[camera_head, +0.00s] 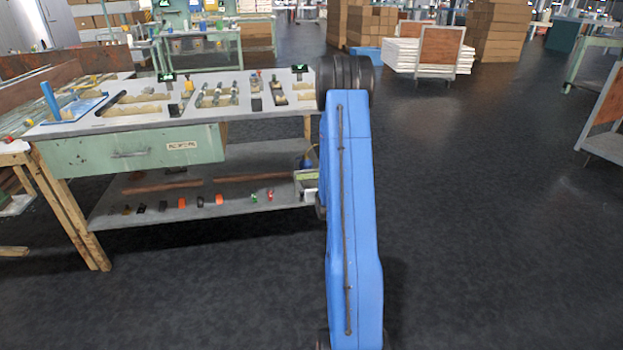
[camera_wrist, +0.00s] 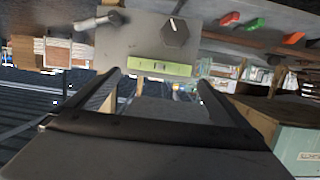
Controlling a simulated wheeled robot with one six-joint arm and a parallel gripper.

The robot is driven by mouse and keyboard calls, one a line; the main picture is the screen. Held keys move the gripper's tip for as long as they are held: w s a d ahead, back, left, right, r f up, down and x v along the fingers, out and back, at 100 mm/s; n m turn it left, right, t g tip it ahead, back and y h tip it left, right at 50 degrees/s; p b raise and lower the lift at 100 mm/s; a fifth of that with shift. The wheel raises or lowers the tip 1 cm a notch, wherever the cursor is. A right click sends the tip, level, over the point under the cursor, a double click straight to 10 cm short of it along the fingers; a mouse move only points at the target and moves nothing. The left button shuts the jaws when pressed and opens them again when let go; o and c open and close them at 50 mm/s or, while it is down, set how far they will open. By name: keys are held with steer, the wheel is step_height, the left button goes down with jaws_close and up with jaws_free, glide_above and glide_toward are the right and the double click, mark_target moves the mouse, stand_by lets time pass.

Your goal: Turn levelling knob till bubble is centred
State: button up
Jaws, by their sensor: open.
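In the wrist view a dark grey, many-sided knob (camera_wrist: 175,33) sits on a grey plate (camera_wrist: 128,40). A yellow-green level vial (camera_wrist: 160,67) lies along the plate's edge nearest my gripper. It has small dark marks; I cannot tell where the bubble is. My gripper (camera_wrist: 160,78) is open and empty, its two dark fingers wide apart on either side of the vial in the picture. I cannot see contact with the knob. In the head view the green vial (camera_head: 306,175) shows at the right end of the bench's lower shelf, beside my blue arm, which hides my gripper.
The workbench (camera_head: 130,150) has a green drawer and a top with several fitted trays. Its lower shelf (camera_head: 200,200) carries small red, orange and black items. The dark floor right of my arm is clear. A trolley (camera_head: 430,55) stands farther back.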

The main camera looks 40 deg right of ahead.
steer(key=v, duration=1)
steer(key=s+a+r+n+g+y, duration=0.1)
steer(key=a+r+n+g+y, duration=0.1)
steer(key=a+r, duration=0.8)
steer(key=s+a+r+n+g+y, duration=0.1)
steer(key=s+a+r+y, duration=0.15)
steer(key=a+r, duration=0.75)
steer(key=s+a+r+n+g+y, duration=0.1)
steer(key=s+a+g+y, duration=0.1)
steer(key=s+a, duration=0.9)
steer(key=s+a+r+n+g+y, duration=0.1)
steer(key=s+a+n+g, duration=0.1)
steer(key=s+a, duration=0.9)
steer(key=s, duration=0.4)
steer(key=shift+s+r+n+g+y, duration=0.3)
steer(key=shift+r+g+y, duration=0.05)
steer(key=shift+r+g, duration=0.05)
